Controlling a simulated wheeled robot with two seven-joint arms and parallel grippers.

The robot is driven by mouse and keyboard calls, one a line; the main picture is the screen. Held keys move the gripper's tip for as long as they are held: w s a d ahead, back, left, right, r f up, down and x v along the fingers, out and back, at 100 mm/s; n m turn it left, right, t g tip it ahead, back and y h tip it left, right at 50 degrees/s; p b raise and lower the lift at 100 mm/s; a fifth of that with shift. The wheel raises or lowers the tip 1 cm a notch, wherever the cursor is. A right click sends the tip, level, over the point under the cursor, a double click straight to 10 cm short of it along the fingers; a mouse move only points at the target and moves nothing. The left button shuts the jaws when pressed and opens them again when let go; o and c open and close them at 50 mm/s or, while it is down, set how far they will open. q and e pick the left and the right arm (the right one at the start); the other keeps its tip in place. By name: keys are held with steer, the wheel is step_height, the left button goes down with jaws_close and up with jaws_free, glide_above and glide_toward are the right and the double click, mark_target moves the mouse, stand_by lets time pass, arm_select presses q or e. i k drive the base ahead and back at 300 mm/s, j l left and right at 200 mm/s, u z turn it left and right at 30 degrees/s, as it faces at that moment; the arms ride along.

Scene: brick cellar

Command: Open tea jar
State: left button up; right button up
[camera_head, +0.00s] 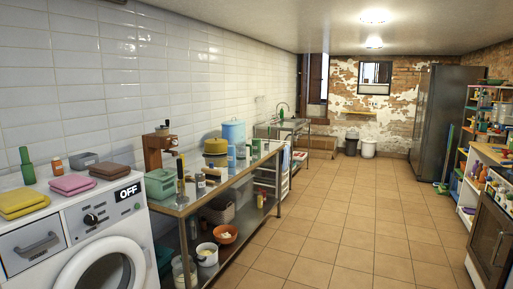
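Neither of my grippers is in view. No jar is clearly recognisable as the tea jar at this size. On the long steel table (185,208) left of the middle stand several containers. A small dark jar with a pale label (200,184) is near its front edge. I cannot tell whether one of these is the tea jar.
A washing machine (90,240) with folded towels stands at the left front. Bowls and buckets sit on the table's lower shelf. A fridge (437,120) and a shelf with a dark oven (490,240) line the right. The tiled floor (345,225) between is clear.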

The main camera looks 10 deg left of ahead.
mark_target(256, 146)
steer(key=i+l, duration=0.1)
steer(key=i, duration=4.45)
